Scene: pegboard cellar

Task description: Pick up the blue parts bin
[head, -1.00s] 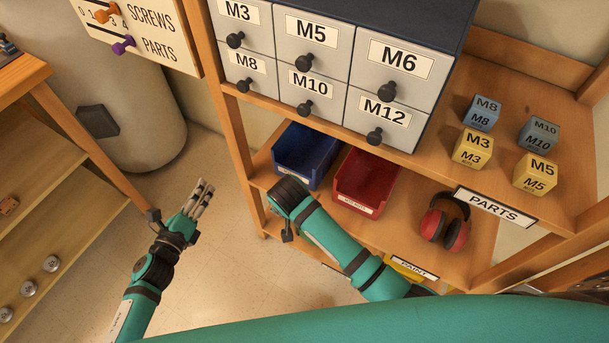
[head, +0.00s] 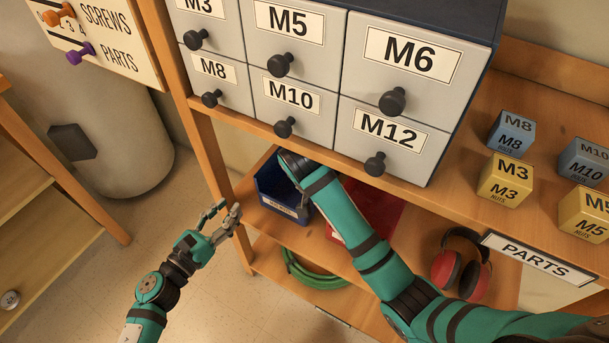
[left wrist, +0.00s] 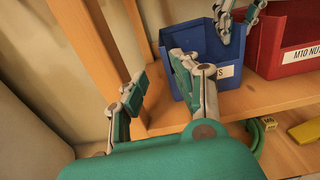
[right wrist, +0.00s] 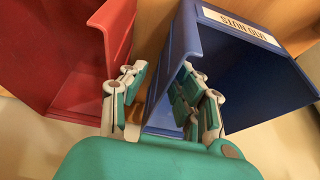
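The blue parts bin (head: 278,190) sits upright on the shelf below the drawers, left of the red bin. It shows in the left wrist view (left wrist: 184,42) and fills the middle of the right wrist view (right wrist: 240,75). My left gripper (head: 226,212) is open and empty, in front of the bin's left side; its spread fingers (left wrist: 155,85) appear nearer than the bin.
The red bin (head: 385,205) stands close beside the blue one. The drawer cabinet's shelf (head: 225,117) hangs above, and a wooden post (head: 207,150) stands at left. Red earmuffs (head: 462,270) lie right. A green hose (head: 315,272) lies lower down.

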